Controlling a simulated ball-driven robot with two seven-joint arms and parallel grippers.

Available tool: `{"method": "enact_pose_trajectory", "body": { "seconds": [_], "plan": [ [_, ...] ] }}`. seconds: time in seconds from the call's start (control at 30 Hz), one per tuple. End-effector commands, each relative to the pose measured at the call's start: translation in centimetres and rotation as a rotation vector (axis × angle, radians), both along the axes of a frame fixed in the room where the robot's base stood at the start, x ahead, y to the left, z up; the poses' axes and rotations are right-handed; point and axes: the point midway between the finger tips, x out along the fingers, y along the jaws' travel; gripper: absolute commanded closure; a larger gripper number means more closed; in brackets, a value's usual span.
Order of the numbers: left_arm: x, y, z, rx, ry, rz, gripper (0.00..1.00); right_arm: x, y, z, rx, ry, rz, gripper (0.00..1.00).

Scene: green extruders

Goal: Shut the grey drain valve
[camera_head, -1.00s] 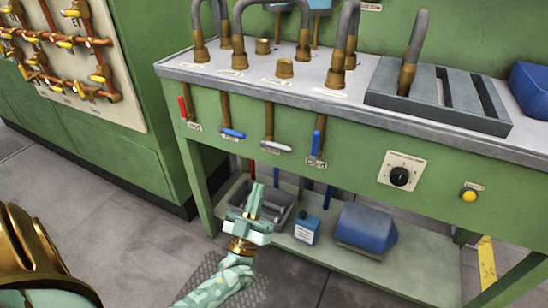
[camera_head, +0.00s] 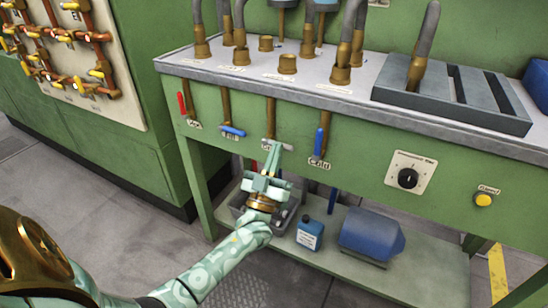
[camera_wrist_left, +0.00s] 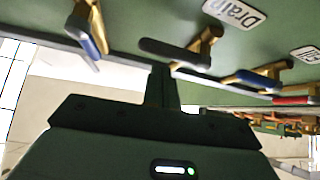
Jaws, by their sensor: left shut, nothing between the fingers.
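The grey drain valve is on the green bench front, below a copper pipe. Its grey lever (camera_head: 284,144) lies crosswise to the pipe in the head view, partly hidden by my left gripper (camera_head: 273,152). In the left wrist view the grey lever (camera_wrist_left: 172,51) joins a brass stem beside the "Drain" label (camera_wrist_left: 233,12). My left gripper's fingers (camera_wrist_left: 161,85) are shut with nothing between them. They are just below the lever; I cannot tell whether they touch it. My right gripper is not in view.
A red lever (camera_head: 181,104) and a blue lever (camera_head: 232,131) are left of the drain valve. An upright blue lever (camera_head: 318,142) is close on its right. Below, the shelf holds a grey bin (camera_head: 238,197), a blue bottle (camera_head: 310,233) and a blue container (camera_head: 371,232).

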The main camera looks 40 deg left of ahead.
Motion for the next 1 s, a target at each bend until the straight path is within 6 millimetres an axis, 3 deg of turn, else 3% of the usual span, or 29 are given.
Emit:
{"method": "enact_pose_trajectory", "body": {
  "seconds": [0.37,0.53,1.0],
  "plan": [
    [0.1,0.0,-0.1,0.004,0.001,0.0,1.0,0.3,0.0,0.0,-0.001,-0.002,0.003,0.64],
    [0.8,0.3,-1.3,0.092,0.025,0.001,1.0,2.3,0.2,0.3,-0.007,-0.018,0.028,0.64],
    [0.7,0.2,-1.5,0.14,0.045,-0.001,1.0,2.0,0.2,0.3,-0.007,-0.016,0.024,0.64]
  ]
}}
